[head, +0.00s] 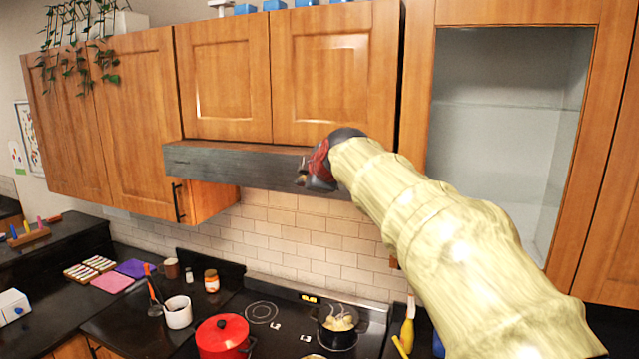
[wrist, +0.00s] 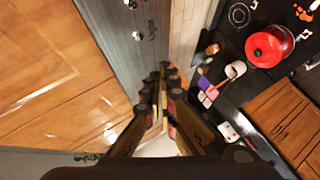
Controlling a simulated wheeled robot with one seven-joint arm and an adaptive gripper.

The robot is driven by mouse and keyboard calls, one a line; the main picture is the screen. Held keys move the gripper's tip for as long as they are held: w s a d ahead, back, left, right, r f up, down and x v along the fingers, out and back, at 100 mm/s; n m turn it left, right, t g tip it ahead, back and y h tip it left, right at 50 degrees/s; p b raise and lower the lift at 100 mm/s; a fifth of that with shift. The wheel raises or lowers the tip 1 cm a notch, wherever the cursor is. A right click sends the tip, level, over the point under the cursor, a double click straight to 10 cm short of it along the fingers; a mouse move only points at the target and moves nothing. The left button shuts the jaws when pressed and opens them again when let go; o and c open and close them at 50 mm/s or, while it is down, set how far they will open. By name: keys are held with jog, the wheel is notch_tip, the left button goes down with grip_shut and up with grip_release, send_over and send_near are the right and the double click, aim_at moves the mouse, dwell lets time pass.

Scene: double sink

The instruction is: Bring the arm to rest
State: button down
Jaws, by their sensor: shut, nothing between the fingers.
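My gripper (head: 310,172) is at the end of my raised arm in the head view, in front of the dark range hood (head: 240,167) and just below the upper cabinets. In the wrist view my gripper (wrist: 164,72) shows its two fingers meeting at the tips, shut and empty. The hood (wrist: 135,45) lies beyond the fingers there. My arm covers part of the wall and counter at the right of the head view.
Below are the stove with a red pot (head: 223,336) and a dark pot with food (head: 338,330). A white container (head: 178,313) and a jar (head: 211,281) stand left of it. The open cabinet (head: 505,130) is empty. Wooden cabinets (head: 335,85) are close above my gripper.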

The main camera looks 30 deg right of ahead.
jog(key=shift+s+a, duration=0.55)
jog(key=shift+a, duration=0.15)
jog(key=s+a+f+m+g+b, duration=0.1)
jog(key=s+f+m, duration=0.2)
jog(key=f, duration=0.3)
jog(key=s+a+f+m+g+y, duration=0.1)
jog(key=s+f+m+g, duration=0.15)
jog(key=f, duration=0.25)
jog(key=s+a+f+m+g+b, duration=0.1)
jog(key=s+f+m, duration=0.2)
jog(key=f, duration=0.3)
jog(key=s+a+f+m+g+b, duration=0.1)
jog(key=s+a+f+b, duration=0.3)
jog(key=s+f, duration=0.5)
jog(key=s+a+f+m+y+b, duration=0.1)
jog(key=s+a+f+b, duration=0.4)
jog(key=s+f, duration=0.4)
jog(key=s+a+f+m+g+b, duration=0.1)
jog(key=s+a+f+b, duration=0.4)
jog(key=s+f, duration=0.5)
jog(key=shift+f+g+y+b, duration=0.4)
jog(key=shift+f+b, duration=0.15)
jog(key=shift+f, duration=1.3)
